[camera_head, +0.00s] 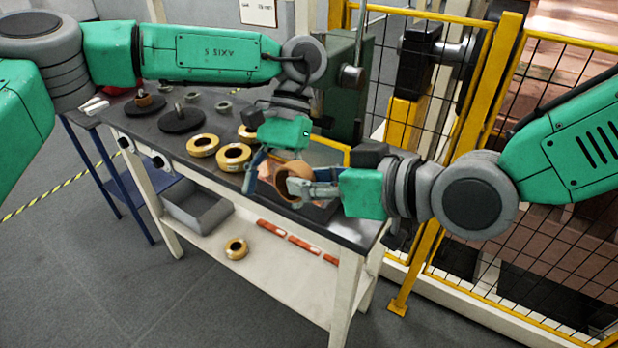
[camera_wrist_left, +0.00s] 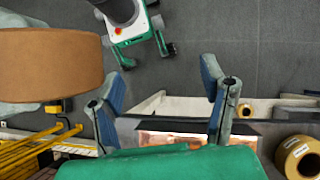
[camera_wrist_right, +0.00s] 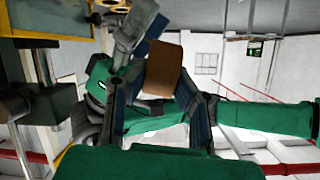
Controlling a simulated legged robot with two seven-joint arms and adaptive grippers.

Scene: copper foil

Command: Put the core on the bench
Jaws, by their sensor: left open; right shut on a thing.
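The core, a brown cardboard-coloured ring (camera_head: 296,178), is held over the right end of the bench (camera_head: 340,226). My right gripper (camera_head: 290,188) is shut on it. In the right wrist view the core (camera_wrist_right: 163,68) sits between the fingers (camera_wrist_right: 160,95). In the left wrist view the core (camera_wrist_left: 50,65) is large at the upper left, outside the fingers. My left gripper (camera_head: 258,172) is open and empty, just left of the core, with its fingers (camera_wrist_left: 165,95) spread. I cannot tell how far the core is above the bench top.
Gold rolls (camera_head: 233,156) and dark discs (camera_head: 181,119) occupy the bench's middle and left. A yellow mesh fence (camera_head: 470,130) stands behind on the right.

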